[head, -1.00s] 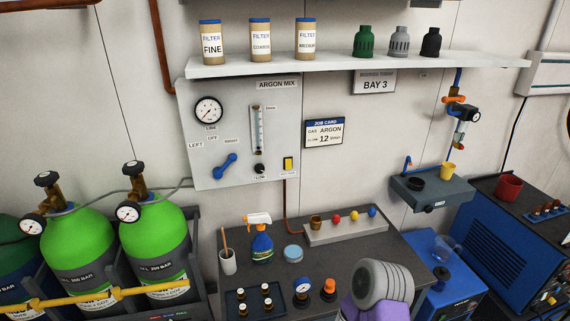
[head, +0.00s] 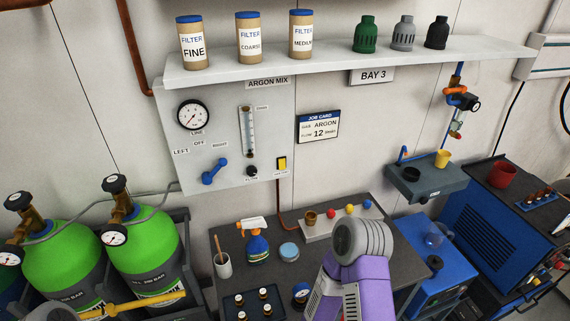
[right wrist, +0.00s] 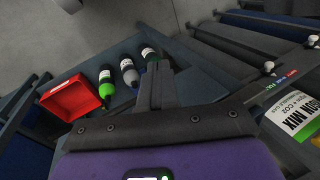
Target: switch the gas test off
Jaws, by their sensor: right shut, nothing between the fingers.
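The grey ARGON MIX panel (head: 232,180) hangs on the wall in the head view. The small yellow gas test switch (head: 282,163) sits at its lower right; its label is too small to read surely, and I cannot tell which way it is set. Beside it are a black flow knob (head: 252,171), a flow tube (head: 247,132) and a blue selector lever (head: 214,171). My right gripper (right wrist: 155,75) is shut and empty in the right wrist view, away from the panel. My left gripper is not in view.
A shelf (head: 340,62) with filter cans and nozzles juts out above the panel. Green gas cylinders (head: 140,245) stand at the lower left. A bench (head: 300,265) holds a spray bottle (head: 256,240) and small parts. A red bin (right wrist: 75,98) shows in the right wrist view.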

